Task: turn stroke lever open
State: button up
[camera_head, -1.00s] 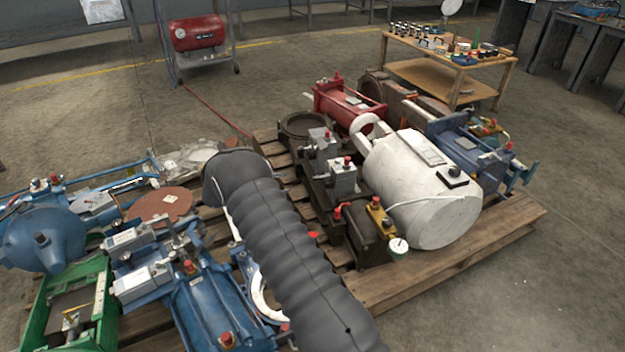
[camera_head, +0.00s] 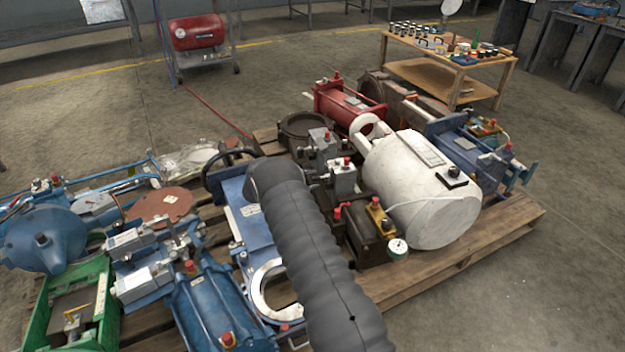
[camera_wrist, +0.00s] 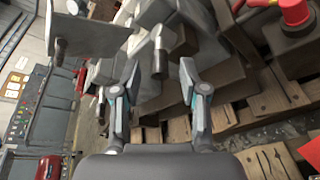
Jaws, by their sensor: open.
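In the wrist view my gripper (camera_wrist: 158,74) is open, its two fingers apart and nothing held between them. A short lever with a dark cylindrical grip (camera_wrist: 160,60) shows between and beyond the fingertips; it looks like the stroke lever, but I cannot be sure. Whether a finger touches it cannot be told. In the head view my grey-sleeved arm hides my gripper, and I cannot pick out the lever there.
A white cylinder (camera_head: 415,190) and a red actuator (camera_head: 348,103) sit on the right pallet (camera_head: 450,260). A blue valve with a round opening (camera_head: 250,215) and a green box (camera_head: 95,305) are on the left. A red stop-type button (camera_wrist: 295,12) is at upper right.

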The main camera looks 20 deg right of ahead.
jog(key=shift+d+f, duration=0.15)
jog(key=shift+d, duration=0.35)
grip_shut()
